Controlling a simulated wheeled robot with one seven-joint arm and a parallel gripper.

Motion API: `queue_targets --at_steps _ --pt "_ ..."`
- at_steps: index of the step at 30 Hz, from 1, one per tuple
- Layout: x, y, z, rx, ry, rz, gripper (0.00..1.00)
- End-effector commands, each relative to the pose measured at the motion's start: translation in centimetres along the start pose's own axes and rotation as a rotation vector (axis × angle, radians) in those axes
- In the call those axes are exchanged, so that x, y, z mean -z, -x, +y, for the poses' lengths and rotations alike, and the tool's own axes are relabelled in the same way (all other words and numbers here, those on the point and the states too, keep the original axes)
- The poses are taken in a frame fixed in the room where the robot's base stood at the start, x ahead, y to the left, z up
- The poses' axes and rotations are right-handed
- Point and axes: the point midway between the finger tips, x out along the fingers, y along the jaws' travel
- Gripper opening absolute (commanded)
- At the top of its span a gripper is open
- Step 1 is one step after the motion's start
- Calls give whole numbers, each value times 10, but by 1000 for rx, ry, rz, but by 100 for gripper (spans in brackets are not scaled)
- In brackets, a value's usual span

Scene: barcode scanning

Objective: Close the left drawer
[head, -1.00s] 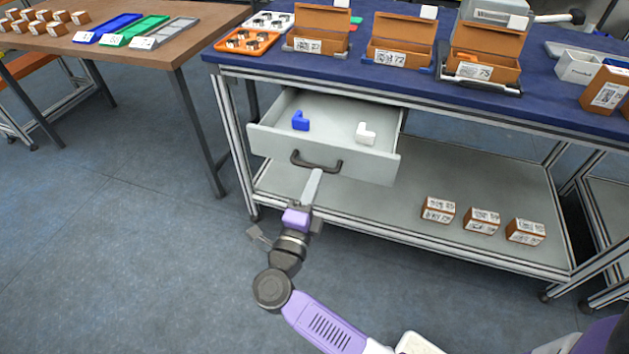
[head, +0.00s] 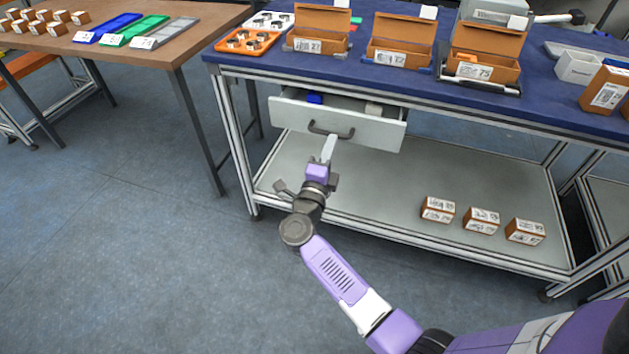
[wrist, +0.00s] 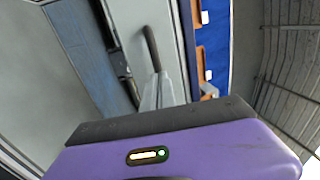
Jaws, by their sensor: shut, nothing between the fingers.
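The left drawer (head: 375,132) is a light grey drawer under the blue workbench top, and it stands partly open. Its dark handle (head: 331,130) is on the front panel and also shows in the wrist view (wrist: 151,48). A blue part (head: 314,98) and a white part (head: 373,108) lie inside, partly hidden by the drawer front. My gripper (head: 329,142) is shut and empty, with its tip at the drawer front just below the handle. It seems to touch there, but exact contact cannot be told. In the wrist view my gripper (wrist: 157,88) points at the drawer front beside the handle.
The blue bench top (head: 350,75) holds several open brown boxes and an orange tray (head: 248,40). Small boxes (head: 438,209) sit on the lower shelf (head: 350,185) at right. A brown table (head: 150,60) stands at left. The floor in front is clear.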

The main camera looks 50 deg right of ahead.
Motion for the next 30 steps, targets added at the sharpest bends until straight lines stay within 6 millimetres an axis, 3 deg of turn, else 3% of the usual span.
queue_targets --at_steps 6,12,30 --pt "1 -45 9 1 -1 2 0" --pt "1 -70 14 0 0 1 0" --pt "3 -86 15 -2 -3 4 0"
